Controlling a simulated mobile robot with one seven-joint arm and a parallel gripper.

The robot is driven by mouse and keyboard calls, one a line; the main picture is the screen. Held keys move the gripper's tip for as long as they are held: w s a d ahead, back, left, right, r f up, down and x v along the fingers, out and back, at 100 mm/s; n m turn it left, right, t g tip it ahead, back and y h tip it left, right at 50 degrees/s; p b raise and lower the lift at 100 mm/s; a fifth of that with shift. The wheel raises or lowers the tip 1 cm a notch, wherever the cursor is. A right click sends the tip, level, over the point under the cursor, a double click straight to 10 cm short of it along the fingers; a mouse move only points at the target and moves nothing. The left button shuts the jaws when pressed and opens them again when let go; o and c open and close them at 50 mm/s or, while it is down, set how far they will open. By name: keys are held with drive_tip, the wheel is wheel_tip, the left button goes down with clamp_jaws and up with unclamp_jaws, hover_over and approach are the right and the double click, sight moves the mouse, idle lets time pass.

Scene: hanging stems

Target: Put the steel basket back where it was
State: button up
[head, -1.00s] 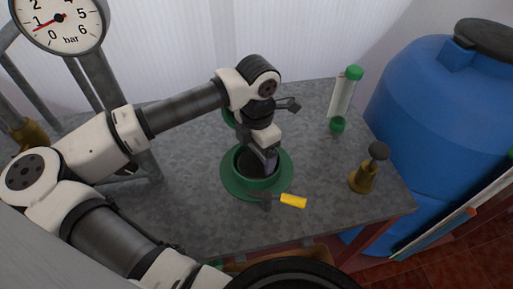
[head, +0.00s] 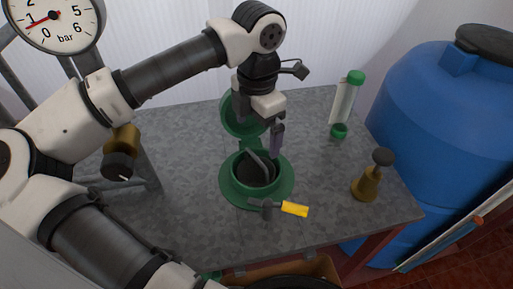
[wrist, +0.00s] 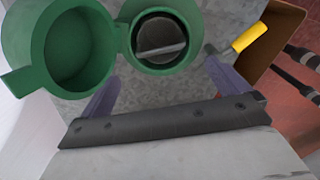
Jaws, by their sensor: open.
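The steel basket (head: 262,172) sits inside the round green housing (head: 229,190) on the grey bench. Its bar handle shows in the housing's mouth. In the wrist view the basket (wrist: 153,33) is round inside the green ring, with a pale bar across it. How deep it sits is hard to tell. The green lid (head: 240,117) is swung open behind the housing and partly hidden by my arm; it fills the upper left of the wrist view (wrist: 78,50). My gripper (wrist: 162,75) is open and empty, above the housing and apart from the basket.
A yellow-handled tool (head: 292,209) lies at the housing's front edge. A clear tube with green ends (head: 341,104) and a brass piece with a dark knob (head: 368,183) stand to the right. A blue tank (head: 438,110) is beyond the bench.

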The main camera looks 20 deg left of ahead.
drive_tip(key=shift+r, duration=1.4)
